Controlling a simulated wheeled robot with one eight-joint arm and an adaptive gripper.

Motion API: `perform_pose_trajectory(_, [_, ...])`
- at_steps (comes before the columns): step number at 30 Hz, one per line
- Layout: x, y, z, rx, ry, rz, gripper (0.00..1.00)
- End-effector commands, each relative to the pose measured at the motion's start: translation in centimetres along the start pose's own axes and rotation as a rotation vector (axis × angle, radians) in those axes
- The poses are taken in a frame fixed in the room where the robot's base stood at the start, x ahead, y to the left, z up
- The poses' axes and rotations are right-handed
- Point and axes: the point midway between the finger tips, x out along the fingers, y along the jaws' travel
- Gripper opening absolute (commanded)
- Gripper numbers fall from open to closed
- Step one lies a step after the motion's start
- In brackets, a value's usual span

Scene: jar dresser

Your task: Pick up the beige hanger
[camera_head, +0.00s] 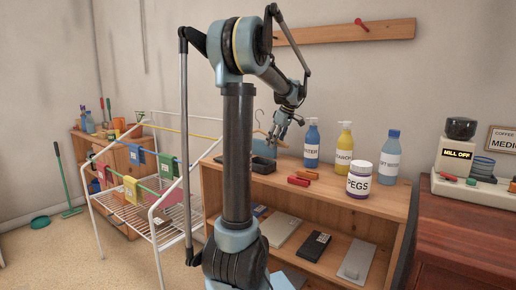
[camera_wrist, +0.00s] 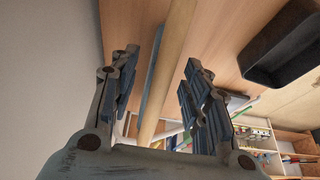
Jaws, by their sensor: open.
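The beige hanger (camera_head: 261,132) is at the back of the wooden shelf top, close to the wall, with a thin hook rising above it. In the wrist view a long beige bar of it (camera_wrist: 172,55) runs between my two fingers. My gripper (camera_head: 277,139) is open at the hanger, and the wrist view shows its fingers (camera_wrist: 160,72) spread on either side of the bar. I cannot tell whether either finger touches it. A blue-grey strip (camera_wrist: 152,68) lies alongside the bar, also between the fingers. My gripper hides part of the hanger in the head view.
A dark tray (camera_head: 263,165) sits on the shelf top below my gripper; it also shows in the wrist view (camera_wrist: 278,52). A white drying rack (camera_head: 158,236) is left.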

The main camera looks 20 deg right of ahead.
Motion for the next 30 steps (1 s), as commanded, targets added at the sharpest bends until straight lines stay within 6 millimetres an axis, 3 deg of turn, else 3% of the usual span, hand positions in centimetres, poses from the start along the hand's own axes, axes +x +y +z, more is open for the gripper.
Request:
perform_pose_trajectory(6, [2.5,0.0,-0.1,-0.001,0.000,0.000,0.43])
perform_pose_trajectory(15, [2.8,0.0,-0.1,0.000,0.000,0.000,0.43])
perform_pose_trajectory(21, [2.8,0.0,-0.1,0.000,0.000,0.000,0.00])
perform_pose_trajectory(30, [2.8,0.0,-0.1,0.000,0.000,0.000,0.00])
